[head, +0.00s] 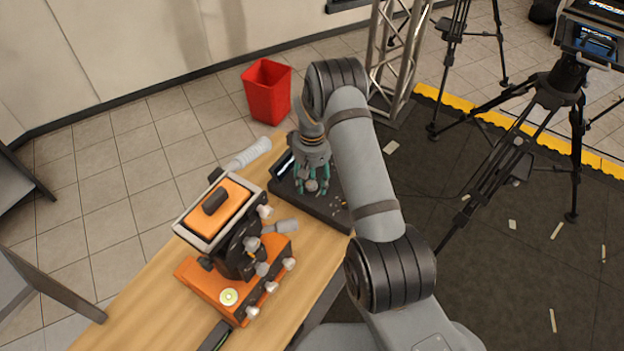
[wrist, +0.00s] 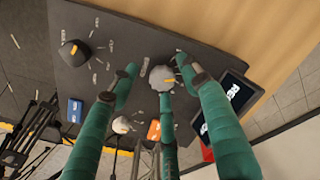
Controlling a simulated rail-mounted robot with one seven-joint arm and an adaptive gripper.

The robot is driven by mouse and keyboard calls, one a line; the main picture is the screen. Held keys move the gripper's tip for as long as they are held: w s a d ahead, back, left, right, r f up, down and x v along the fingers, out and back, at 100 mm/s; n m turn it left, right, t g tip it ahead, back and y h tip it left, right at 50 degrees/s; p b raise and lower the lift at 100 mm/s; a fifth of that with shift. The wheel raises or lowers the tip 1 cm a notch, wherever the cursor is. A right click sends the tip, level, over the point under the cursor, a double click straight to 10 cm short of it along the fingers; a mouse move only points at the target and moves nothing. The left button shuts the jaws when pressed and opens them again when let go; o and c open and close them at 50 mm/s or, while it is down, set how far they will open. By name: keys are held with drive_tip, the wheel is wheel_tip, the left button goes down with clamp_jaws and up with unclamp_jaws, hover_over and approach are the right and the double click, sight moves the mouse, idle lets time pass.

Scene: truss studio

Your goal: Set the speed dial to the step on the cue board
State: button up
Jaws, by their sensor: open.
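A dark control panel (head: 318,205) lies on the wooden table under my gripper (head: 312,186). In the wrist view the panel (wrist: 135,35) carries a grey scalloped dial (wrist: 162,77), with small marks around it. My teal fingers are open and spread around this dial; whether any touches it is unclear. The dial's setting is unclear.
An orange and black device (head: 222,212) with several grey knobs stands left of the panel on the table (head: 150,305). A red bin (head: 267,92) is on the floor behind. Tripods (head: 545,115) and a truss stand (head: 392,55) are on the right.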

drive_tip(key=c, duration=0.3)
drive_tip(key=c, duration=0.8)
